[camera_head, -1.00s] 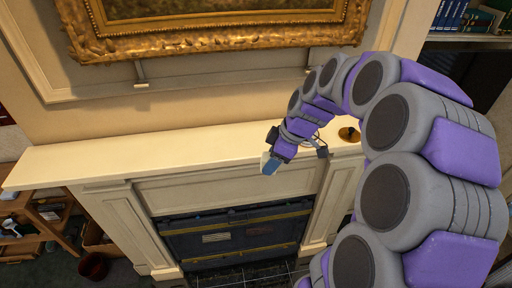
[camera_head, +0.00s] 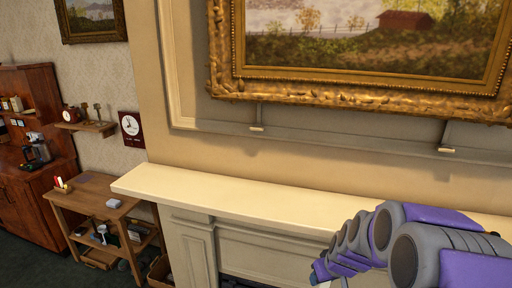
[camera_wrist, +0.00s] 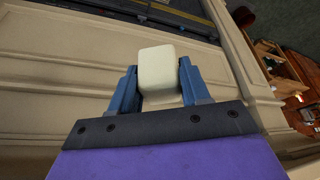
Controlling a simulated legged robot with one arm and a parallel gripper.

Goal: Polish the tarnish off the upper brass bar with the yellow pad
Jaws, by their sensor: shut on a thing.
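My gripper (camera_wrist: 158,84) has its two blue fingers closed on the sides of a pale cream-yellow pad (camera_wrist: 158,68). The pad sticks out past the fingertips and is in front of the cream mantel surround, with no clear contact. In the head view my gripper (camera_head: 320,273) is at the bottom edge, below the mantel shelf, and the pad cannot be made out there. The dark fireplace panel (camera_wrist: 170,18) shows at the top of the wrist view. The upper brass bar and its tarnish cannot be made out clearly.
The cream mantel shelf (camera_head: 230,198) juts out above my gripper. A gilt-framed painting (camera_head: 350,92) hangs above it. A wooden side table (camera_head: 90,196) and a cabinet (camera_head: 30,180) stand at the left. Dark floor is open in front of them.

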